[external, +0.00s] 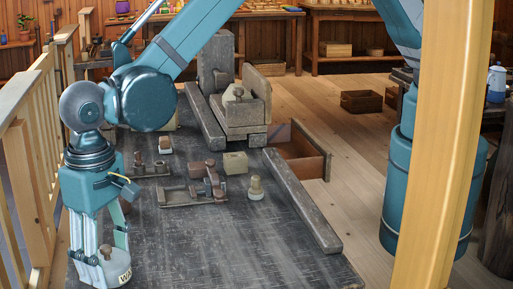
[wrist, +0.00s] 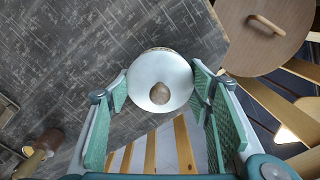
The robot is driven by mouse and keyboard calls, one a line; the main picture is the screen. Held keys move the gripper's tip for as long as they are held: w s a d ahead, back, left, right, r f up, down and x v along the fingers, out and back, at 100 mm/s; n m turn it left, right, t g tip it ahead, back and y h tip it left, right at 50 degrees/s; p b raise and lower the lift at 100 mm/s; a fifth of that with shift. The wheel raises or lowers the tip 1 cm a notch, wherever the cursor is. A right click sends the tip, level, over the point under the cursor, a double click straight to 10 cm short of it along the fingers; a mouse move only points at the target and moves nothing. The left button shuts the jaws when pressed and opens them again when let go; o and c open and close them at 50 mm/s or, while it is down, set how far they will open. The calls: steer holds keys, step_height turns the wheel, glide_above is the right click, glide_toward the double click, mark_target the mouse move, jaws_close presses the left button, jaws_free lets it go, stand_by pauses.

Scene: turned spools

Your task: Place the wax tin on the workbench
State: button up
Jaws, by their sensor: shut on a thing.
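The wax tin (external: 117,272) is a pale round tin with a brown knob on its lid and dark lettering on its side. It also shows in the wrist view (wrist: 160,65). My gripper (external: 102,250) points down and is shut on the tin, with green-padded fingers on both sides of it in the wrist view (wrist: 160,92). The workbench (external: 215,255) has a dark, scratched top. In the wrist view, the tin overlaps the workbench edge (wrist: 100,50). I cannot tell whether its base touches the bench.
Wooden tool frames (external: 195,195), a small block (external: 235,162) and a brass-coloured turned piece (external: 256,188) stand farther back. A lathe-like fixture (external: 240,100) is at the far end. A wooden railing (external: 40,150) runs along the left. The bench's front middle is clear.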

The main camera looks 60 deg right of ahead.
steer(key=shift+f, duration=0.65)
steer(key=shift+f, duration=0.15)
steer(key=o, duration=1.2)
steer(key=shift+o, duration=0.2)
step_height(320, 180, up, 12)
steer(key=shift+r+p, duration=0.15)
steer(key=shift+p, duration=0.2)
